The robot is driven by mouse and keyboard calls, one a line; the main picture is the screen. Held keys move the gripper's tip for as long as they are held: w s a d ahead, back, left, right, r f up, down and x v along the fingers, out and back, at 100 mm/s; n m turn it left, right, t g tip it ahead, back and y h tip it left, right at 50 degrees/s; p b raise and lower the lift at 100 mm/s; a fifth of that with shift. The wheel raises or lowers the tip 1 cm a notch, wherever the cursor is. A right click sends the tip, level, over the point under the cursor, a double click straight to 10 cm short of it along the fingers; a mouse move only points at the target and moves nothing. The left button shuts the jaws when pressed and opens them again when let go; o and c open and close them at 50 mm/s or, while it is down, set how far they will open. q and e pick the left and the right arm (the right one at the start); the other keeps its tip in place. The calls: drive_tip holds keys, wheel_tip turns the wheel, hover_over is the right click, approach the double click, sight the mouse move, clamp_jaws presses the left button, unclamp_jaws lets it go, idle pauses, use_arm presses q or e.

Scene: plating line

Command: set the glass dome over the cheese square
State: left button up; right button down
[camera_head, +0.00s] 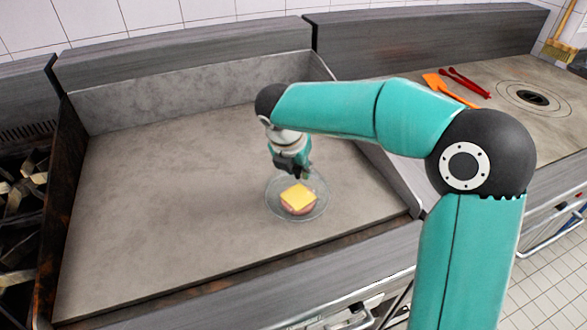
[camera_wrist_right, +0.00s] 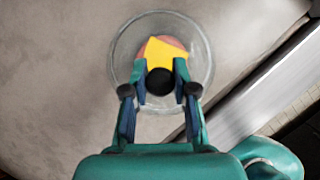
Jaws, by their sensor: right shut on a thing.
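The yellow cheese square (camera_head: 298,194) lies on a round pinkish patty (camera_head: 299,211) on the grey griddle plate. The clear glass dome (camera_head: 319,205) appears as a faint round outline around both. My right gripper (camera_head: 296,173) points down at the dome's top. In the right wrist view my right gripper (camera_wrist_right: 160,82) is shut on the dome's dark round knob (camera_wrist_right: 160,84), with the cheese square (camera_wrist_right: 163,52) seen through the glass dome (camera_wrist_right: 203,45). I cannot tell whether the dome's rim touches the plate. My left gripper is not in view.
The griddle plate (camera_head: 180,190) is wide and clear on the left, with raised walls at its back and sides. On the right counter lie an orange spatula (camera_head: 445,88) and red utensils (camera_head: 465,82) near a round burner (camera_head: 533,97).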

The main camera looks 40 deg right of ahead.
drive_tip(key=shift+f, duration=0.6)
drive_tip(key=c, duration=0.9)
unclamp_jaws()
drive_tip(key=shift+r, duration=0.1)
drive_tip(key=shift+r, duration=0.25)
drive_tip(key=v, duration=1.2)
drive_tip(key=shift+r+p, duration=0.35)
drive_tip(key=shift+p, duration=0.05)
